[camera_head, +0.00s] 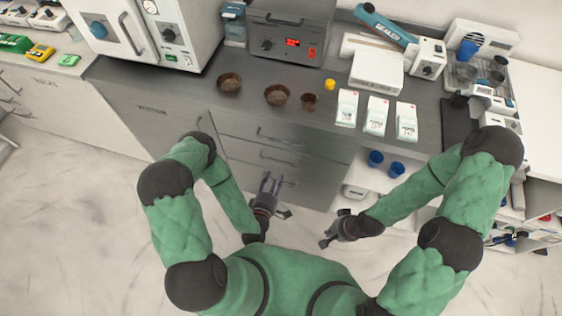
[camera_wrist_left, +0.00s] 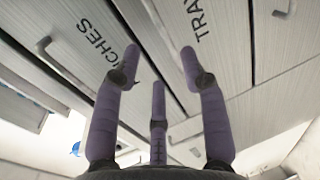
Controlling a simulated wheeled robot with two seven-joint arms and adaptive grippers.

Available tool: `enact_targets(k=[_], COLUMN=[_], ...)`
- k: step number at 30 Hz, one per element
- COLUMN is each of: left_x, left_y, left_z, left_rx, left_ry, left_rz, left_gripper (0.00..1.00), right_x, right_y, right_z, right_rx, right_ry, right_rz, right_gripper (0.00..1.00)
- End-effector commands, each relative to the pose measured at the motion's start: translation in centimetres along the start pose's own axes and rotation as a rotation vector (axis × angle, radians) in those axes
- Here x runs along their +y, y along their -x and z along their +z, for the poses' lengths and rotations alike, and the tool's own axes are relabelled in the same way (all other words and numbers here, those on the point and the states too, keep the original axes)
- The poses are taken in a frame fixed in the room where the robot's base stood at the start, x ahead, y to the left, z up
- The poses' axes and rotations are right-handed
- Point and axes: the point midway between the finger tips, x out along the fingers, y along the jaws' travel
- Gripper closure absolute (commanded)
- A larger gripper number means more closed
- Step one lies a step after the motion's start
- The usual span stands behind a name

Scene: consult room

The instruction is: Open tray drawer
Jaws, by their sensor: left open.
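The drawer front lettered "TRA", the rest of the label cut off (camera_wrist_left: 225,50), is at the upper right in the left wrist view. A grey bar handle (camera_wrist_left: 290,8) shows to the right of its lettering. It looks shut. The grey drawer stack (camera_head: 262,146) under the counter shows several handles in the head view; its labels are too small to read there. My left gripper (camera_head: 270,184) is open and empty in front of the lower drawers; its spread fingers also show in the left wrist view (camera_wrist_left: 155,72). My right gripper (camera_head: 332,238) is low at centre right; its fingers are unclear.
A neighbouring drawer front lettered "NCHES" (camera_wrist_left: 85,50) is at the left in the wrist view. Brown bowls (camera_head: 277,95) and white packets (camera_head: 376,115) stand on the counter above. Blue cups (camera_head: 376,158) sit on an open shelf right of the drawers.

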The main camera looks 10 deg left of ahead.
Motion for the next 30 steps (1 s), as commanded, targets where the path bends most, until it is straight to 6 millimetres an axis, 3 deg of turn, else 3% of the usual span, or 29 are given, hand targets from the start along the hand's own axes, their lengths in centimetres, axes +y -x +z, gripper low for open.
enact_targets(k=[15, 21, 30], left_x=[-0.1, -0.1, 0.0], left_y=[-8.3, -9.7, -10.0], left_z=[0.1, 0.1, 0.1], left_rx=[-0.003, -0.003, -0.002], left_ry=[-0.004, -0.003, -0.003], left_rz=[0.000, -0.003, -0.003], left_gripper=[0.57, 0.57, 0.57], right_x=[0.6, 0.7, 0.7], right_y=[-1.6, -1.8, -1.8], right_z=[-0.1, -0.1, -0.1], right_rx=[0.000, 0.001, 0.001], right_ry=[-0.001, -0.001, -0.001], right_rz=[0.000, 0.000, 0.000], right_gripper=[1.00, 1.00, 1.00])
